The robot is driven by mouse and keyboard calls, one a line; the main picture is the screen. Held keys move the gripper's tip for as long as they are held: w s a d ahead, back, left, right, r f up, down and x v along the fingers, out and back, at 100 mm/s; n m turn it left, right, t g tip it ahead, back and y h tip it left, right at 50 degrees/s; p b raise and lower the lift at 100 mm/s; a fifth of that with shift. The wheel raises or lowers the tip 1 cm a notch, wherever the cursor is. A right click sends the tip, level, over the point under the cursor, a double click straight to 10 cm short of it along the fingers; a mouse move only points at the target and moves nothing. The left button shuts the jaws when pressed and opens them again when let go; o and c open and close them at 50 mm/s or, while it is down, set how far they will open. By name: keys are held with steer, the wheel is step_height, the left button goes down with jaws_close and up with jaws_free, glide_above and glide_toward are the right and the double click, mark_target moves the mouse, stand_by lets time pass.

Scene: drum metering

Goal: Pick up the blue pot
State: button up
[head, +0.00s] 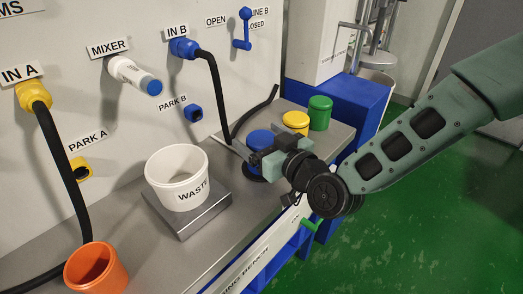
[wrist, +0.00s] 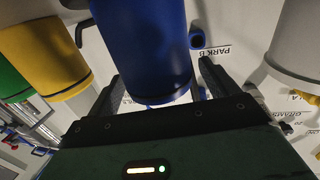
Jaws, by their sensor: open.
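The blue pot (head: 259,138) stands on the metal bench, the nearest of a row with a yellow pot (head: 296,121) and a green pot (head: 320,112). My gripper (head: 258,160) is at the blue pot and hides part of its lower body in the head view. In the wrist view the blue pot (wrist: 140,42) fills the space ahead of my open gripper (wrist: 160,80), with a dark finger on each side. I cannot tell whether either finger touches it.
A white WASTE tub (head: 178,181) stands on a metal plate (head: 200,217) to the left. An orange pot (head: 96,270) is at the near left. A black hose runs from the blue IN B fitting (head: 184,47) down behind the blue pot.

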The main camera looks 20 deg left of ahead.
steer(key=c, duration=1.2)
